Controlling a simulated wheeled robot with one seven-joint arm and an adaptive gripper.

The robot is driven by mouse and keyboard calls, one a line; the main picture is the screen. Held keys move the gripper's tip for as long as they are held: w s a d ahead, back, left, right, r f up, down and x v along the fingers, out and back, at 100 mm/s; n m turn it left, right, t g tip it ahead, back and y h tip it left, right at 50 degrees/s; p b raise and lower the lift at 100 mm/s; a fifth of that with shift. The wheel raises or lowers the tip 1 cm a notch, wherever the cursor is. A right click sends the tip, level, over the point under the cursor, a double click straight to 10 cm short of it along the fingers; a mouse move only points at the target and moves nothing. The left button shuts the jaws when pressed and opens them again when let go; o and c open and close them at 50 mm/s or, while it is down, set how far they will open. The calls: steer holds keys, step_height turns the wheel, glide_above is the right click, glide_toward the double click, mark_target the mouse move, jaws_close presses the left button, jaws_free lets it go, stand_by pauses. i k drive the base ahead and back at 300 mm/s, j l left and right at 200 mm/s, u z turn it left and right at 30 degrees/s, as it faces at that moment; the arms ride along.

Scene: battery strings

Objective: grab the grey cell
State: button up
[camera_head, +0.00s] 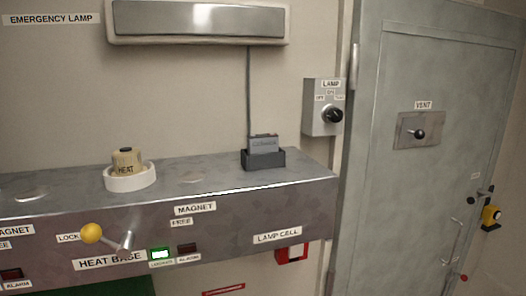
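The grey cell (263,144) stands upright in a dark holder (263,160) near the right end of the metal bench. Only its upper part shows above the holder. A dark cable runs from the wall lamp down behind the cell. My gripper is not in view.
A yellow-knobbed lever (92,233) sticks out in front. The LAMP switch box (324,107) is on the wall right of the cell, beside a grey door (430,180).

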mark_target(262, 143)
steer(key=i+l+u, duration=0.25)
steer(key=l, duration=0.25)
steer(key=l+u, duration=0.25)
steer(key=l, duration=0.25)
steer(key=i+l+u, duration=0.1)
steer(key=l+u, duration=0.15)
steer(key=l, duration=0.3)
